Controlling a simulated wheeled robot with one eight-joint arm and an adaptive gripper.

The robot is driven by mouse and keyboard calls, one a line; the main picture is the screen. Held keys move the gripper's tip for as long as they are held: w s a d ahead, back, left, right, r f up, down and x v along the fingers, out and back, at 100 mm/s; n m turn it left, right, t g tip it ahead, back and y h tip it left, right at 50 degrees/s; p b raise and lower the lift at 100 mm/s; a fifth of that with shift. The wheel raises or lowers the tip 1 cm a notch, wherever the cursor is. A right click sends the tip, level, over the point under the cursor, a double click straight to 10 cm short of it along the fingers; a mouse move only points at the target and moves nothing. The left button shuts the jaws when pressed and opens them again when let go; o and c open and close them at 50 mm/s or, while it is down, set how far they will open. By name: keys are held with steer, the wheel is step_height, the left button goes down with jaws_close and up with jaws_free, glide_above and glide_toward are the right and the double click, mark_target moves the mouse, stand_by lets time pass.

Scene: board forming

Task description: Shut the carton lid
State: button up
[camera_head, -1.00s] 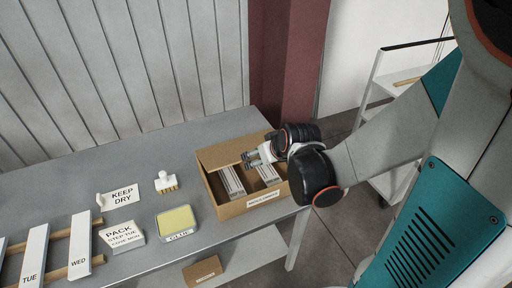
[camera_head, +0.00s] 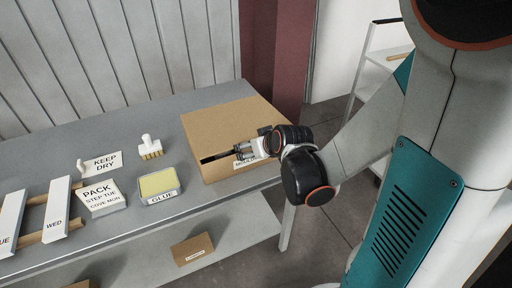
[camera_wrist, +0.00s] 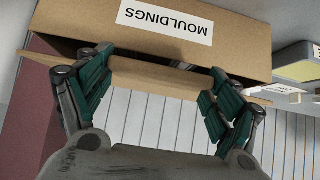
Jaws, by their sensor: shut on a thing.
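The cardboard carton (camera_head: 225,174) stands at the right end of the grey bench. Its lid (camera_head: 232,122) lies over the top, almost flat, with a narrow dark gap along the front edge. My gripper (camera_head: 243,151) is at the lid's front edge, above the front wall. In the wrist view my gripper (camera_wrist: 160,76) has its green fingers on either side of a tan tab of the lid (camera_wrist: 160,82), gripping it. The carton front (camera_wrist: 75,18) shows there with an upside-down MOULDINGS label (camera_wrist: 165,22). The carton's contents are almost wholly hidden.
A GLUE pad (camera_head: 158,184), a brush (camera_head: 149,147), a PACK block (camera_head: 101,197) and a KEEP DRY sign (camera_head: 102,162) stand left of the carton. A small box (camera_head: 192,249) is on the lower shelf. A wall rises behind the bench.

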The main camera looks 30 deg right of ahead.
steer(key=shift+s+f, duration=0.15)
steer(key=o, duration=1.4)
steer(key=shift+o, duration=0.2)
steer(key=shift+r, duration=0.2)
